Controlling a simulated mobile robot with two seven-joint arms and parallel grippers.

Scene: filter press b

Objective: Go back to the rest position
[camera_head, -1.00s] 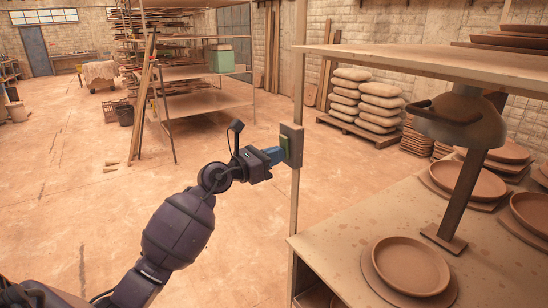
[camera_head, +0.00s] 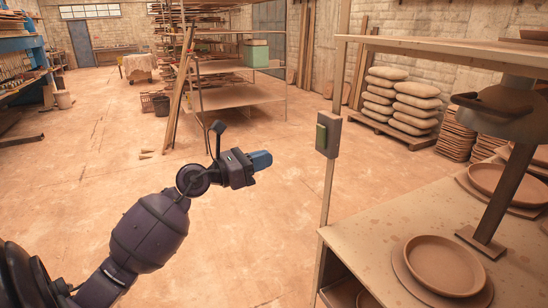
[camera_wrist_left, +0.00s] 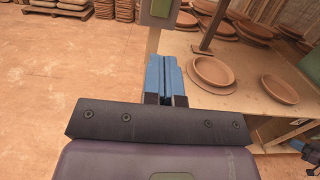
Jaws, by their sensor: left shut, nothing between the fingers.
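My left gripper (camera_head: 262,160) has blue fingers, shut with nothing between them. It is held out in the air in the middle of the head view, to the left of the shelf post and apart from it. In the left wrist view the shut blue fingers (camera_wrist_left: 166,75) point forward, and the lower part of the switch box (camera_wrist_left: 160,10) shows at the top edge. My right gripper is not in the head view.
A shelf table (camera_head: 385,240) with clay plates (camera_head: 441,265) and a grey press-like stand (camera_head: 497,200) is at the right. Stacked pale sacks (camera_head: 400,100) stand on a pallet behind. A rack (camera_head: 240,95) stands at the back. The floor (camera_head: 90,190) at the left is clear.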

